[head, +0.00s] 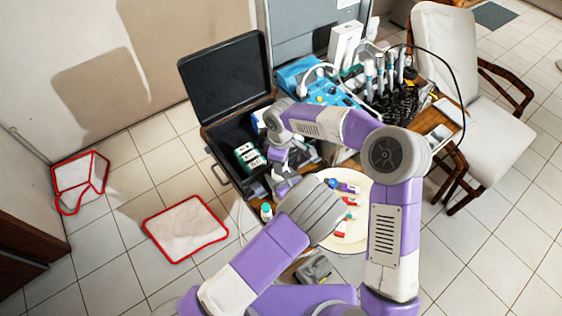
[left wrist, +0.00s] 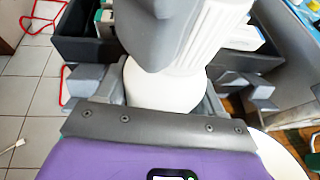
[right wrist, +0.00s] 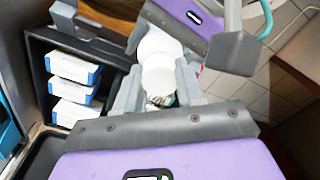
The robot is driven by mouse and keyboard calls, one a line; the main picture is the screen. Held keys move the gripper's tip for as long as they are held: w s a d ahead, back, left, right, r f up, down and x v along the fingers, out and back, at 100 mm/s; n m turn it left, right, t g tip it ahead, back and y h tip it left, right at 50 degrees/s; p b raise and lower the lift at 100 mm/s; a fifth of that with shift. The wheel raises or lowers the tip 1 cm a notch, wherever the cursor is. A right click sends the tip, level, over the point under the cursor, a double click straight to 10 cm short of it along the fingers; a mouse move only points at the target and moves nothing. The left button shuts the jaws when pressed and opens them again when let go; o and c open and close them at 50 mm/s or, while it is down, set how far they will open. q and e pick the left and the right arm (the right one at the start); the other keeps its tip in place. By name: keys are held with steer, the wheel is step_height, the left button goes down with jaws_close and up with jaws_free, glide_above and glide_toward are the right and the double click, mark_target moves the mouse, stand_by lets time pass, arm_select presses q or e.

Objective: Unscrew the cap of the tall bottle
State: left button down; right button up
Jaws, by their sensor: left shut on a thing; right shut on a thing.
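The tall bottle shows as a white rounded body (left wrist: 165,90) in the left wrist view, between the fingers of my left gripper (left wrist: 158,82), which is shut on it. In the right wrist view two white rounded parts (right wrist: 158,48) stand in line. My right gripper (right wrist: 158,84) is shut on the nearer part, and my purple left gripper is just beyond. I cannot clearly tell where the cap meets the bottle. In the head view my right gripper (head: 278,160) is above the front of the case, and the arms largely hide the bottle.
A round cream tray (head: 350,238) with small coloured items is to the right. A blue dental unit (head: 305,76) with handpieces stands behind. A small teal-capped bottle (head: 266,212) is near the front edge.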

steer(key=n, duration=0.3)
steer(key=shift+n, duration=0.4)
steer(key=n, duration=0.7)
steer(key=shift+n, duration=0.4)
steer(key=n, duration=0.5)
steer(key=shift+r, duration=0.2)
steer(key=shift+r, duration=0.95)
